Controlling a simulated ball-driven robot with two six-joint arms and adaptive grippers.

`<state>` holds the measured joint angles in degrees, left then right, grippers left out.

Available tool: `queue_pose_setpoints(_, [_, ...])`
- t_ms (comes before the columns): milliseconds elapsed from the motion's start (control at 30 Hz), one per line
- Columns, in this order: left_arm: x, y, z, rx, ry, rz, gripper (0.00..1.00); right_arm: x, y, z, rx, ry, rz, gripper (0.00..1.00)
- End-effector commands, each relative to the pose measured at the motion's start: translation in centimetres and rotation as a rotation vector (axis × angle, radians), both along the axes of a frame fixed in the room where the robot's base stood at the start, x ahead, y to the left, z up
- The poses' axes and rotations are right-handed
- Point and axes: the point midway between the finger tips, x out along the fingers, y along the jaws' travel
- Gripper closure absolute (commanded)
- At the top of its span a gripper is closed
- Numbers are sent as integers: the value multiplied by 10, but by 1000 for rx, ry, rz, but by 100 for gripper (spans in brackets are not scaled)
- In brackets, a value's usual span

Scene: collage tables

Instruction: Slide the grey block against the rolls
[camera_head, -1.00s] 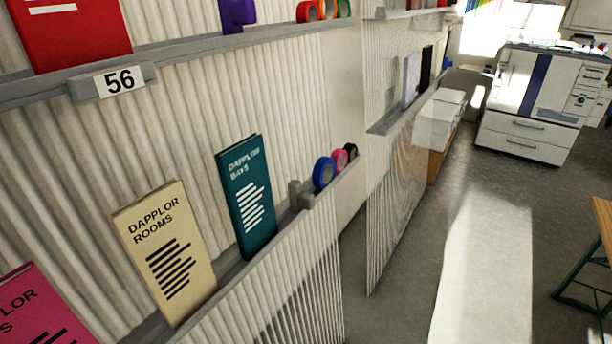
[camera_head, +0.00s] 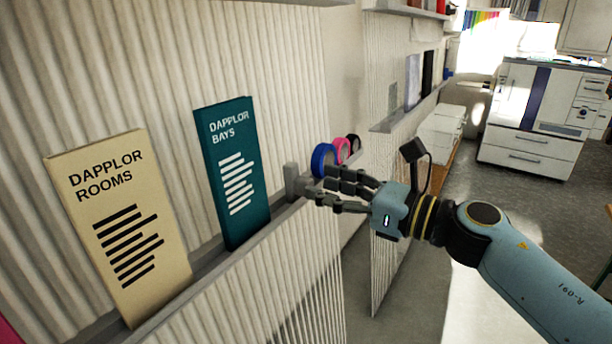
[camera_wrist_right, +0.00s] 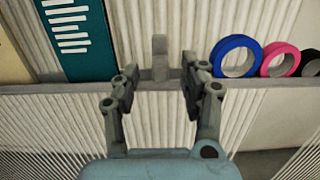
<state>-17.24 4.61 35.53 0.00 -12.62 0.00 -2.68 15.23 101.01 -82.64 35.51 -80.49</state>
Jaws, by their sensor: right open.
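The grey block (camera_head: 291,180) stands on the grey ledge, between the teal "Dapplor Bays" book and the rolls. The rolls are a blue roll (camera_head: 323,158), a pink roll (camera_head: 342,149) and a black roll (camera_head: 353,144) standing in a row. My right gripper (camera_head: 318,185) is open at the ledge, close to the block. In the right wrist view, the block (camera_wrist_right: 160,60) shows between the open fingers (camera_wrist_right: 158,82), with a gap on each side. The blue roll (camera_wrist_right: 236,57) is right of the block, with a gap between them. My left gripper is out of view.
The teal book (camera_head: 234,175) and a cream "Dapplor Rooms" book (camera_head: 122,215) lean on the ledge (camera_head: 225,262), left of the block. A corrugated panel rises behind. A white printer (camera_head: 531,120) stands at the back right.

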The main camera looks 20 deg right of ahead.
Motion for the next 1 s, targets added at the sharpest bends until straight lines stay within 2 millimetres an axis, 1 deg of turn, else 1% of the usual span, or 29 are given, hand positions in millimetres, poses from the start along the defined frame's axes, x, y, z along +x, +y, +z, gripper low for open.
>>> queue_pose_setpoints(33, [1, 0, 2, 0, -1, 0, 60, 9, 6, 2, 4, -2, -2, 56])
queue_pose_setpoints(100, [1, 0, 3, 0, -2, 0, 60, 17, 14, 2, 4, -1, 0, 56])
queue_pose_setpoints(233, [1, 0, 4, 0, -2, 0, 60, 30, 23, 0, 3, 1, -1, 56])
queue_pose_setpoints(400, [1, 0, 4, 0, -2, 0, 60, 35, 27, -1, 2, 3, -1, 56])
queue_pose_setpoints(600, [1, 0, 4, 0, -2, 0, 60, 36, 28, -1, 2, 3, -1, 56])
queue_pose_setpoints(633, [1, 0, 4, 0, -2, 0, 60, 36, 28, -1, 2, 3, -1, 57])
queue_pose_setpoints(900, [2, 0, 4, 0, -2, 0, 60, 35, 27, -1, 2, 3, -1, 92])
queue_pose_setpoints(967, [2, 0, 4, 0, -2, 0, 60, 35, 27, -1, 2, 3, -1, 100])
queue_pose_setpoints(1000, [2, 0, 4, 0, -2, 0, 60, 35, 27, -1, 2, 3, -1, 100])
